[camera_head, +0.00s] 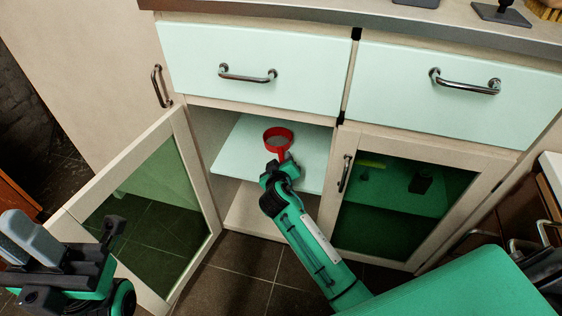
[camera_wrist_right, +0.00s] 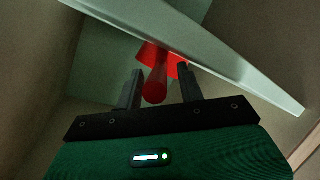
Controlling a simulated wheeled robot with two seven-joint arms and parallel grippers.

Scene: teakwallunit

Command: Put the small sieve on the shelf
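The small sieve (camera_head: 278,138) has a red rim and a red handle. In the head view it is over the pale shelf (camera_head: 235,155) inside the open cabinet, its handle toward me. My right gripper (camera_head: 281,166) is at the shelf's front edge by the handle. In the right wrist view the red handle (camera_wrist_right: 155,88) lies between the two spread fingers (camera_wrist_right: 160,90), with a gap at the right finger. The shelf board (camera_wrist_right: 215,60) hides part of the sieve there; contact with the shelf is unclear. My left gripper (camera_head: 65,250) is at lower left; its finger gap is unclear.
The glass door (camera_head: 150,205) stands open at the left, near my left gripper. Two closed drawers (camera_head: 250,62) are above. The shelf around the sieve looks clear.

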